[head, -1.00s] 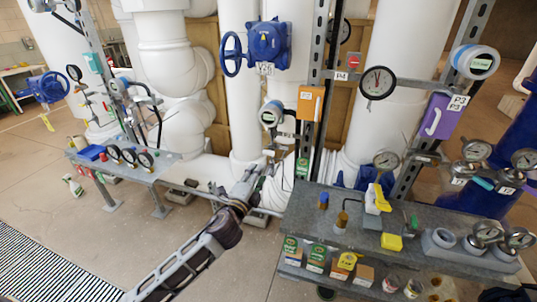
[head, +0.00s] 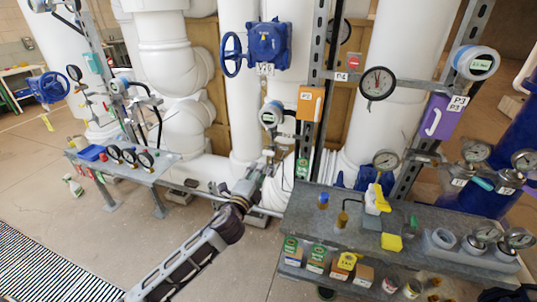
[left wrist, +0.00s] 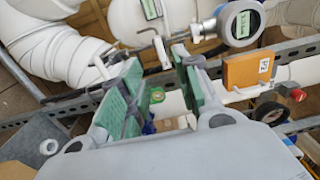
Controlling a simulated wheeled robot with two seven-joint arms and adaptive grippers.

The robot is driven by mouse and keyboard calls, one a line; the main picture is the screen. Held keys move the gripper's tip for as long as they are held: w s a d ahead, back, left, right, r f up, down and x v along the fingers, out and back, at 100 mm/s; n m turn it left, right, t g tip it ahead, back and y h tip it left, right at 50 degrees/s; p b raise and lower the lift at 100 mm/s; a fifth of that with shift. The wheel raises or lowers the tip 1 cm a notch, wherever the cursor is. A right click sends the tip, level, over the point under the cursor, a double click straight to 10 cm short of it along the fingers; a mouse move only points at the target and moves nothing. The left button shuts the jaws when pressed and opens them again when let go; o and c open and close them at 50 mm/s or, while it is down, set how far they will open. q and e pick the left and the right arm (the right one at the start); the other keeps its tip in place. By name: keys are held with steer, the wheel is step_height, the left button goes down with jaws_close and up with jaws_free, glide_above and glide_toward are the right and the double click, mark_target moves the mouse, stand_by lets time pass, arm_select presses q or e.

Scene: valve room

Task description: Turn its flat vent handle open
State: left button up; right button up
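A transmitter with a round display (head: 271,114) is mounted on the rack in front of the white pipes, with small metal fittings (head: 270,150) below it. In the left wrist view the transmitter (left wrist: 240,22) is at the upper right. A thin bent grey metal piece (left wrist: 161,50), possibly the flat vent handle, lies near and between the fingertips. My left gripper (head: 266,164) reaches up to just below the fittings. In the left wrist view its green-padded fingers (left wrist: 155,60) are apart, with a clear gap. Contact with the metal piece cannot be told. My right gripper is not in view.
An orange box (head: 310,102) is right of the transmitter, on the rack. A grey shelf bench (head: 300,212) with bottles and boxes stands to the right. A blue handwheel valve (head: 232,54) is above. Open floor lies left of my arm.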

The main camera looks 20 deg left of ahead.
mark_target(268, 155)
arm_select(q)
steer(key=shift+w+d+p, duration=0.1)
steer(key=shift+w+p, duration=0.25)
steer(key=shift+w, duration=2.9)
steer(key=shift+w+d, duration=0.15)
steer(key=shift+w, duration=2.75)
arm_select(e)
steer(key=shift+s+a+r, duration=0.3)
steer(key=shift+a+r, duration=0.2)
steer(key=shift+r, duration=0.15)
arm_select(q)
steer(key=shift+c, duration=0.5)
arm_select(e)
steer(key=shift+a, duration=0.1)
arm_select(q)
jaws_close()
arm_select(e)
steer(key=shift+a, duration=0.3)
